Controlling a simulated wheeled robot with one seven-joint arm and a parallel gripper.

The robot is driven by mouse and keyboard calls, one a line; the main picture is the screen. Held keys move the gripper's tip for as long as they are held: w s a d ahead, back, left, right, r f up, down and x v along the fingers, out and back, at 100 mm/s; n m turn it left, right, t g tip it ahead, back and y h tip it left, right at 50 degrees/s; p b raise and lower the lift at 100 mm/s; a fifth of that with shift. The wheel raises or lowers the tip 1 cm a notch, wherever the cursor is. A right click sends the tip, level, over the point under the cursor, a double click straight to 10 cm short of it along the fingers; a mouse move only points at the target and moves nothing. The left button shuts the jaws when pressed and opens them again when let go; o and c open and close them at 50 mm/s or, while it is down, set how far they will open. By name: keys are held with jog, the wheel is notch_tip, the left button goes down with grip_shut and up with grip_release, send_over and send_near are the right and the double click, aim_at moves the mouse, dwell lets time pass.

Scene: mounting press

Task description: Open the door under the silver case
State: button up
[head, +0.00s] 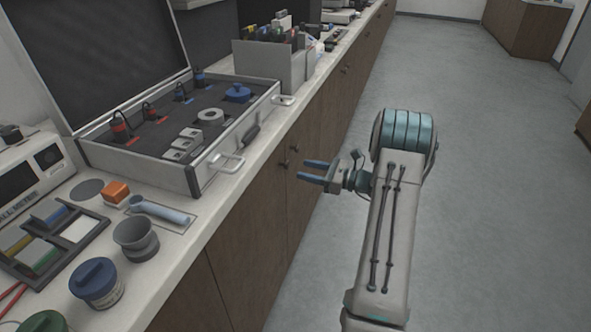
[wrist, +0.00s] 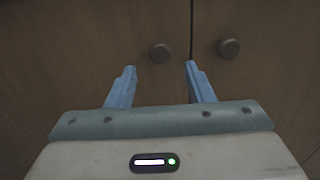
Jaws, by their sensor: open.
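The open silver case (head: 200,183) stands on the white counter. Below it are brown wooden cabinet doors with dark round knobs. My gripper (head: 307,170) is open and empty, in front of these doors, with its blue fingers pointing left toward the knobs. In the wrist view, a left door (wrist: 90,40) and a right door (wrist: 275,85) meet at a vertical seam. The left knob (wrist: 160,53) is ahead of the space between my fingertips (wrist: 158,70). The right knob (wrist: 228,48) is to the right of my right finger. Both doors look shut. My fingers appear apart from both knobs.
The counter (head: 185,245) holds a grey cup (head: 137,238), a blue-lidded jar (head: 97,284), an orange block (head: 115,192) and a grey bin (head: 270,65). The grey floor (head: 480,180) to the right is clear.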

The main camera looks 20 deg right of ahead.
aim_at(289, 166)
jog(key=shift+x, duration=2.35)
jog(key=shift+d, duration=0.1)
grip_shut()
